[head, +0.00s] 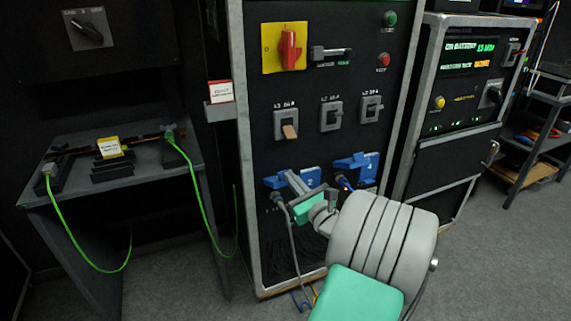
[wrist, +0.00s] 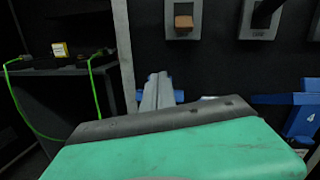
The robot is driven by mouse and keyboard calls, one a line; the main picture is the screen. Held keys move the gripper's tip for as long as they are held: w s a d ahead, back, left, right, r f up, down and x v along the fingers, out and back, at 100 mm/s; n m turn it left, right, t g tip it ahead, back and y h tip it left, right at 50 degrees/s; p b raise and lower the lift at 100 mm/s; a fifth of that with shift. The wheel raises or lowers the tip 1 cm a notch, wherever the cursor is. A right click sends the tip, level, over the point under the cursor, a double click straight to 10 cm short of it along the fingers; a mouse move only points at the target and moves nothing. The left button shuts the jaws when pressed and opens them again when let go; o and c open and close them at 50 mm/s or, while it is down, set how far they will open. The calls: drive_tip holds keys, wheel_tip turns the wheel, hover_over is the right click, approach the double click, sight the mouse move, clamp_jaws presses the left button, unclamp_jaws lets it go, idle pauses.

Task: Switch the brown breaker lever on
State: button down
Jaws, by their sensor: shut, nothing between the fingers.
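The brown breaker lever (head: 290,131) sticks out of a grey breaker plate on the black cabinet front. It points downward, below the middle of its plate. The brown lever also shows at the top of the wrist view (wrist: 184,22). My gripper (head: 292,179) is shut and empty, below the brown lever and in front of a blue socket. In the wrist view my shut fingers (wrist: 157,86) point up toward the cabinet, below and a little left of the lever. The fingers look apart from the lever.
A red rotary switch (head: 290,50) on a yellow plate is above. Blue sockets (head: 356,168) sit below, with a hanging grey cable. A table (head: 60,190) with green cables stands left.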

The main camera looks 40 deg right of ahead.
sight(289, 133)
drive_tip(key=d+m+h, duration=0.1)
drive_tip(key=s+d+m, duration=0.1)
drive_tip(key=s+d+m+h, duration=0.1)
drive_tip(key=shift+d+m+h, duration=0.3)
drive_tip(key=shift+d, duration=0.05)
drive_tip(key=x, duration=1)
drive_tip(key=shift+w+a+r+b, duration=0.15)
drive_tip(key=shift+r+b, duration=0.05)
drive_tip(key=shift+b, duration=0.15)
drive_tip(key=s+r, duration=0.2)
drive_tip(key=r, duration=0.1)
drive_tip(key=shift+s+a+r, duration=0.1)
drive_tip(key=shift+a, duration=0.15)
drive_tip(key=shift+r, duration=0.15)
